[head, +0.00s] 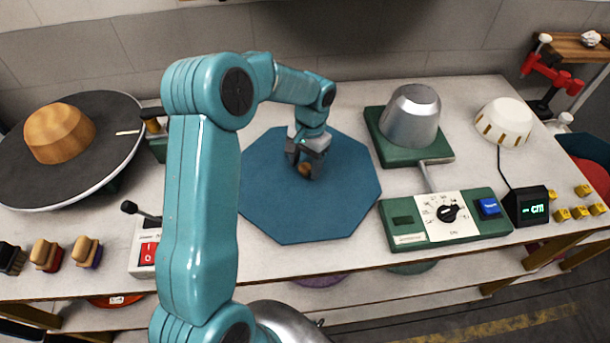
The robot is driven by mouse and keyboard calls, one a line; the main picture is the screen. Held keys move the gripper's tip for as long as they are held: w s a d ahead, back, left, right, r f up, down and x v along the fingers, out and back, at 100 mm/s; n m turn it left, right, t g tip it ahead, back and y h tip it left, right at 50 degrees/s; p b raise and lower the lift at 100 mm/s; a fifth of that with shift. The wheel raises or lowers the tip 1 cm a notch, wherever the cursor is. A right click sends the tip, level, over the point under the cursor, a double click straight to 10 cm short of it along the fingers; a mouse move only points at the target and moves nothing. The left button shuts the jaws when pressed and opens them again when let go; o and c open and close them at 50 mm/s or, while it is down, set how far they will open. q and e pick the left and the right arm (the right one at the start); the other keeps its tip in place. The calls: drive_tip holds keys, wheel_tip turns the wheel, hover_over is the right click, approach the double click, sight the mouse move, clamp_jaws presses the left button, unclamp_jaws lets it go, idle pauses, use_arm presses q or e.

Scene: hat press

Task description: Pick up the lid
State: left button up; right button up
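A flat blue octagonal panel (275,215) lies on the middle of the table, with a small round brown knob (304,170) near its centre. It appears to be the lid, though its thickness is hard to tell. My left gripper (304,166) points down over the panel, its two grey fingers apart on either side of the knob. Contact with the knob cannot be made out. The arm hides part of the panel's left edge. My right gripper is not in view.
Right of the panel, a silver metal form (411,118) stands on a green base above a green control box (408,222). A white dome (503,122) is farther right. A brown block (60,133) sits on a dark turntable (75,180) at left. Wooden-handled brushes (47,254) stand front left.

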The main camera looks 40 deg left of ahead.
use_arm(q)
drive_tip(key=shift+w, duration=0.1)
clamp_jaws()
